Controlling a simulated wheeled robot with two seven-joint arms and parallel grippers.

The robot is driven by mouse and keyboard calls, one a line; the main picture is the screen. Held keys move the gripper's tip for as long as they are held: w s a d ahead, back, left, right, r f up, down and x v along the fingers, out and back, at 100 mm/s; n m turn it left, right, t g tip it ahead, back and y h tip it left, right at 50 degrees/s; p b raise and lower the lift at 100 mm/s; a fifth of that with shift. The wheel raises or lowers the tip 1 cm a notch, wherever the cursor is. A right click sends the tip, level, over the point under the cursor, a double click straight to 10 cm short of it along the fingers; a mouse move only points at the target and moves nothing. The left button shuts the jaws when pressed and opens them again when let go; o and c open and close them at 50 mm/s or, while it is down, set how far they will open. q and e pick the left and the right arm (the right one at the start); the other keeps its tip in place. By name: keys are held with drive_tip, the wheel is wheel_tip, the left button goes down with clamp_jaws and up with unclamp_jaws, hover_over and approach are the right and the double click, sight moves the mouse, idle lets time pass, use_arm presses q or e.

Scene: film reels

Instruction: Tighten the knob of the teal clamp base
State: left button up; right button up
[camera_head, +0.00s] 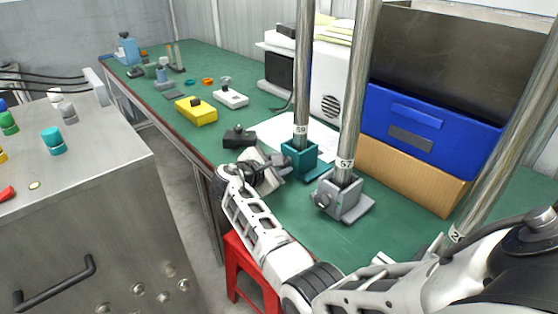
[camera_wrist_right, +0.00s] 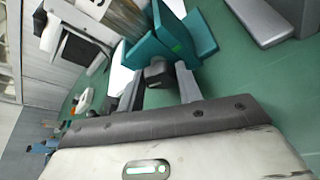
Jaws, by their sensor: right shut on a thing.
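The teal clamp base (camera_head: 300,162) stands on the green bench and holds an upright metal pole (camera_head: 303,80) labelled 59. My right gripper (camera_head: 281,166) reaches it from the left side, at its knob. In the right wrist view, the teal clamp base (camera_wrist_right: 172,42) is just beyond the fingers. The dark knob (camera_wrist_right: 157,73) sits between the two fingertips of my right gripper (camera_wrist_right: 158,82), which is shut on it. In the head view the knob is mostly hidden by the gripper. My left gripper is not in view.
A grey clamp base (camera_head: 345,199) with a pole labelled 57 stands close on the right. A black block (camera_head: 238,138) and a yellow block (camera_head: 196,111) lie farther left. A blue bin (camera_head: 428,120) stands behind. A red stool (camera_head: 245,268) is below the bench edge.

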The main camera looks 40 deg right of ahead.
drive_tip(key=shift+f+m+t, duration=0.15)
drive_tip(key=shift+m+t, duration=0.25)
drive_tip(key=shift+m, duration=0.4)
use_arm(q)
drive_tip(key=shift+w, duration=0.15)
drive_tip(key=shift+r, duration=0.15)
use_arm(e)
drive_tip(key=shift+m, duration=0.3)
drive_tip(key=o, duration=1)
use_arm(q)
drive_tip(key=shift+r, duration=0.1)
use_arm(e)
drive_tip(key=shift+s+a, duration=0.1)
drive_tip(key=shift+a, duration=0.05)
